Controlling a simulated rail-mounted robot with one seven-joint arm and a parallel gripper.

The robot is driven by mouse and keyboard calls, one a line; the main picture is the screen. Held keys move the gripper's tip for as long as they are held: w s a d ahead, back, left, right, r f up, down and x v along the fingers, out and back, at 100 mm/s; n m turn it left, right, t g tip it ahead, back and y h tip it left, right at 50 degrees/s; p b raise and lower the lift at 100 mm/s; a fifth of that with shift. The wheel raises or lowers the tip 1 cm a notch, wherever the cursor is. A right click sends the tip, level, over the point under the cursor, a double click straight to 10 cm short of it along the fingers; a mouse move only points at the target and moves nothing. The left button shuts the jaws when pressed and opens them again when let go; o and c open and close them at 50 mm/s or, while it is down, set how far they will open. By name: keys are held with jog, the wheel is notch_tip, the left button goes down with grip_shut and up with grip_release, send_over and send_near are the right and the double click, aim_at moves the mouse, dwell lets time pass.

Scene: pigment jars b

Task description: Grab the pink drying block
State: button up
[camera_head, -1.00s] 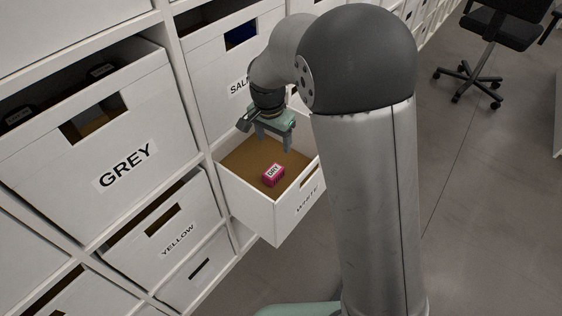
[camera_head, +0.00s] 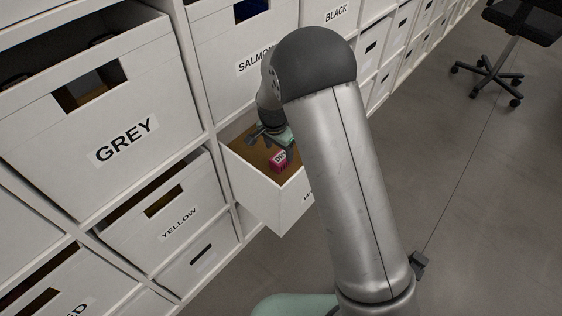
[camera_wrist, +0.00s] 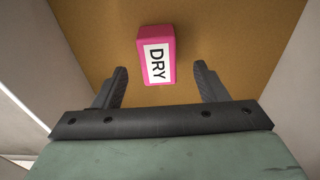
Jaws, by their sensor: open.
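The pink drying block (camera_head: 277,161) lies on the brown floor of the pulled-out white drawer (camera_head: 268,200). In the wrist view the block (camera_wrist: 142,55) is pink with a white label reading DRY. My gripper (camera_head: 281,152) is inside the drawer's opening, above and close to the block. In the wrist view my gripper (camera_wrist: 160,84) is open, with one dark finger on each side below the block. The block shows a little ahead of the fingertips, not clasped. Part of the drawer is hidden behind my arm in the head view.
The drawer walls surround the block and gripper; a pale wall (camera_wrist: 20,70) shows at the left of the wrist view. Closed drawers labelled GREY (camera_head: 90,110), YELLOW (camera_head: 160,215) and SALMON (camera_head: 245,50) stand around it. Grey floor lies open at the right, with an office chair (camera_head: 510,50).

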aim_at(281, 156)
jog(key=f, duration=0.3)
jog(key=f+b, duration=0.1)
jog(key=f, duration=0.1)
jog(key=shift+w+d, duration=0.25)
jog(key=shift+d, duration=0.1)
jog(key=c, duration=1.1)
jog(key=shift+o, duration=0.2)
jog(key=shift+r, duration=0.1)
